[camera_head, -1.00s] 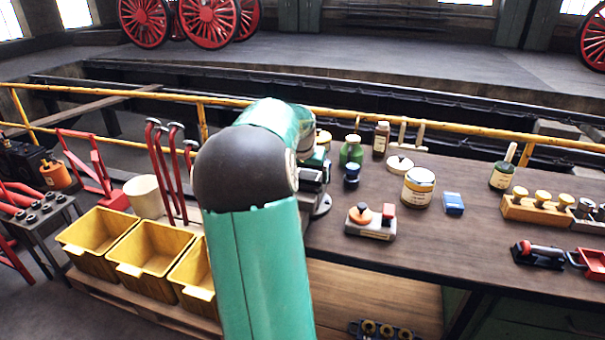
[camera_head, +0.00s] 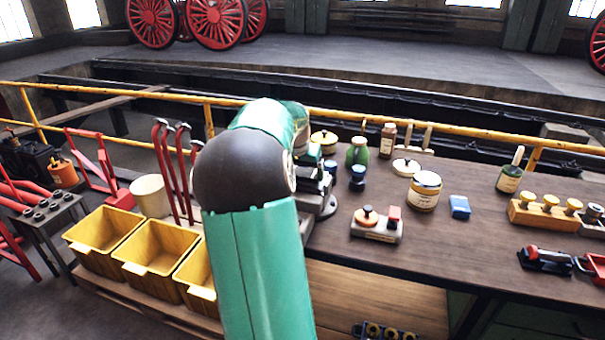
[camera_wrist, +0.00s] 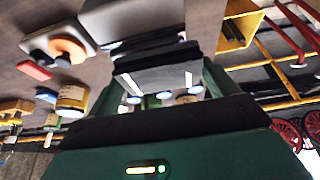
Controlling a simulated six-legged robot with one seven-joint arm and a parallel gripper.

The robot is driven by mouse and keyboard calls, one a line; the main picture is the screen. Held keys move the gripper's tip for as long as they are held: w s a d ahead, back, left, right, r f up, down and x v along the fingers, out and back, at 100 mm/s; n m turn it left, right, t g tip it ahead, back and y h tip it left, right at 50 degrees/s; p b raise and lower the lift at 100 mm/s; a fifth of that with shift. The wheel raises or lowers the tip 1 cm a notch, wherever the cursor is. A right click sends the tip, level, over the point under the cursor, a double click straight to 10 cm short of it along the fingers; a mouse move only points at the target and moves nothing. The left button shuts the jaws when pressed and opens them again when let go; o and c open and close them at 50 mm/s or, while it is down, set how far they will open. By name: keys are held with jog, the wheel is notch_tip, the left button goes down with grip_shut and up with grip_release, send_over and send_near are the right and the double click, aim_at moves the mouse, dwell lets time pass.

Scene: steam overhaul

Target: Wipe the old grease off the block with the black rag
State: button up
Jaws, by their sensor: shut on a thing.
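My gripper (camera_wrist: 160,76) fills the lower middle of the wrist view, its green fingers on either side of a dark, layered bundle. The bundle looks like the black rag (camera_wrist: 150,47), and the gripper is shut on it. A pale grey block-like surface (camera_wrist: 118,18) lies just beyond the rag; I cannot tell whether they touch or whether grease is on it. Dark metal parts (camera_head: 322,200) show beside my arm at the bench's left end.
A grey base with an orange knob and red piece (camera_head: 376,224) stands right of my arm on the bench (camera_head: 450,250). Near it are a labelled tin (camera_head: 424,191), a blue box (camera_head: 459,207) and a green bottle (camera_head: 358,152). Yellow bins (camera_head: 150,252) stand at lower left.

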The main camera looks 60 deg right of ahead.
jog(key=shift+s+d+r, duration=0.1)
jog(key=shift+s+r, duration=0.15)
jog(key=shift+r, duration=0.8)
jog(key=shift+s+a+r, duration=0.1)
jog(key=shift+s+r, duration=0.15)
jog(key=shift+r, duration=0.8)
jog(key=shift+s+d+r, duration=0.1)
jog(key=shift+s+r, duration=0.15)
jog(key=shift+r, duration=0.8)
